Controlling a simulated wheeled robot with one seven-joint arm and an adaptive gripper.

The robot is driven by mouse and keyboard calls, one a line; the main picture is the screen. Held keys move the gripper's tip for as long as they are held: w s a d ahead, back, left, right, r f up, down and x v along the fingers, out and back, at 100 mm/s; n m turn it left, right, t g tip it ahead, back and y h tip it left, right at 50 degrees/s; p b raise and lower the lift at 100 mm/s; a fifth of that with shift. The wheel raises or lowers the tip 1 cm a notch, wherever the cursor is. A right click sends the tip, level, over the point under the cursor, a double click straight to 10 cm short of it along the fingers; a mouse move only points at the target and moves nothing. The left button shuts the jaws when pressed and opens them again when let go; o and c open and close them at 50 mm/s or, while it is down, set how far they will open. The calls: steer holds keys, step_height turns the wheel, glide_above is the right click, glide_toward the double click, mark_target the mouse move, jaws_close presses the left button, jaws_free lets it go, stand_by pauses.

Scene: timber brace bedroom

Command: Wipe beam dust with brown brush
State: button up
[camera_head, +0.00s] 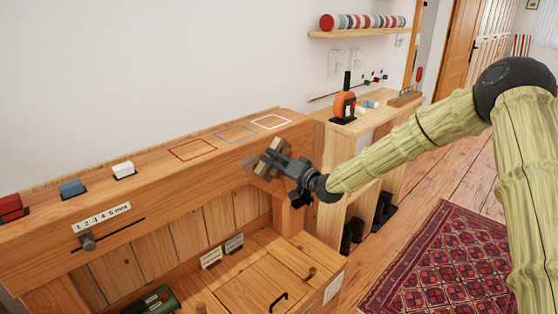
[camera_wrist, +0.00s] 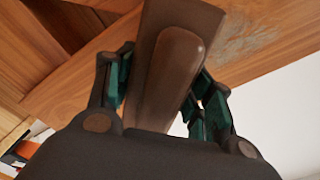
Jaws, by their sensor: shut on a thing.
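My gripper (camera_head: 281,164) is shut on the brown brush (camera_head: 270,151) at the right part of the timber beam (camera_head: 150,189). In the wrist view the brush (camera_wrist: 172,75) stands between the two finger pads, its wide brown body reaching past them. A grey patch of dust (camera_wrist: 240,42) lies on the beam face to the right of the brush in that view. In the head view the dust shows as a faint greyish smudge (camera_head: 246,163) just left of the brush. Whether the bristles touch the wood is hidden.
Red (camera_head: 10,206), blue (camera_head: 72,188) and white (camera_head: 123,168) blocks sit on the beam top, with red, blue and white outlines further right. A grey knob (camera_head: 87,241) sticks out below the scale. An orange tool (camera_head: 345,105) stands on the side shelf.

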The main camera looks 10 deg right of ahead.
mark_target(229, 170)
steer(key=shift+s+a+r, duration=0.1)
steer(key=shift+s+a, duration=0.4)
steer(key=shift+a, duration=0.25)
steer(key=shift+s+a+f, duration=0.1)
steer(key=shift+s+a, duration=0.35)
steer(key=shift+a, duration=0.35)
steer(key=shift+s+a+r, duration=0.1)
steer(key=shift+s+a, duration=0.4)
steer(key=shift+a, duration=0.25)
steer(key=shift+c, duration=0.3)
steer(key=shift+s+a, duration=1.05)
steer(key=shift+a, duration=0.25)
steer(key=shift+s+a, duration=1.05)
steer(key=shift+a, duration=0.25)
steer(key=shift+s+a, duration=0.5)
steer(key=shift+a, duration=0.3)
steer(key=shift+s+a, duration=0.5)
steer(key=shift+a, duration=0.3)
steer(key=shift+r+p, duration=0.5)
steer(key=shift+r, duration=0.15)
steer(key=shift+w+d+b, duration=0.1)
steer(key=shift+w+d, duration=1.7)
steer(key=shift+d, duration=0.65)
steer(key=shift+w+d+b, duration=0.15)
steer(key=shift+w+d, duration=1.6)
steer(key=shift+d, duration=0.65)
steer(key=shift+w+d+b, duration=0.1)
steer(key=shift+w+d, duration=1.7)
steer(key=shift+d, duration=0.65)
